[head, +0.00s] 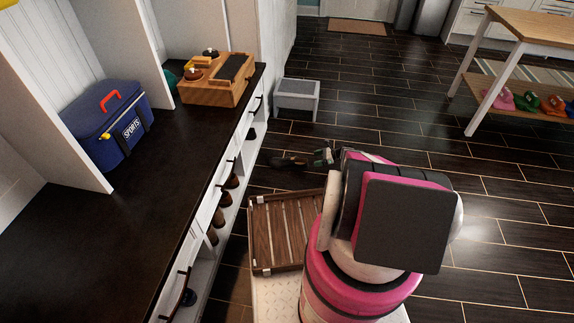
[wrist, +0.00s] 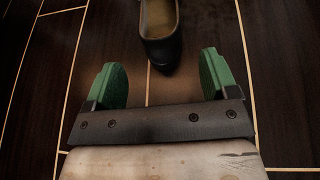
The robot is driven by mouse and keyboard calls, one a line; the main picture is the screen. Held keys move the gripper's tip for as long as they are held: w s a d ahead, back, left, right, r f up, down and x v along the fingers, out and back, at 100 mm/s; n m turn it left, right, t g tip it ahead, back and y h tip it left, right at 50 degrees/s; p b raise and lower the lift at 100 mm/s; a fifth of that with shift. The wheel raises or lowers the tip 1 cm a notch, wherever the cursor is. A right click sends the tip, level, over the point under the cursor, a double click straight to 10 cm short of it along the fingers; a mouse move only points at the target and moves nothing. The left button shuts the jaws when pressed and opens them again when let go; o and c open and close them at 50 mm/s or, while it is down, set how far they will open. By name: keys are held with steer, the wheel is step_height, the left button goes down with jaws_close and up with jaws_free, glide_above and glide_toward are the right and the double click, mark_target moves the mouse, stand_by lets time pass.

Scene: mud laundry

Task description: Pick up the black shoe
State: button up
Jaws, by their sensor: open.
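The black shoe (wrist: 162,52) lies on the dark plank floor in the wrist view, with its tan inside facing up. One end points toward my gripper, and its far end is cut off by the top edge. My gripper (wrist: 163,84) is open and empty, with its two green fingers apart. The shoe's near end is just ahead of the gap between the fingers, roughly centred. In the head view the shoe (head: 289,163) is a small dark shape on the floor, just left of my gripper (head: 324,157). My arm hides part of that area.
A wooden slatted crate (head: 273,232) stands close in front of the shoe. A grey step stool (head: 297,99) is behind it. A dark-topped bench (head: 150,190) with shoes in its cubbies runs along the left. Open floor lies to the right, before a wooden table (head: 535,25).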

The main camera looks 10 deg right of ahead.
mark_target(303, 162)
steer(key=x, duration=0.4)
steer(key=shift+a+f, duration=0.1)
steer(key=shift+a, duration=0.15)
steer(key=shift+x, duration=2.65)
steer(key=shift+s+d+f, duration=0.1)
steer(key=shift+s+f, duration=0.05)
steer(key=shift+f, duration=0.05)
steer(key=shift+c, duration=0.4)
steer(key=c, duration=0.9)
steer(key=shift+c, duration=0.4)
steer(key=shift+r, duration=0.15)
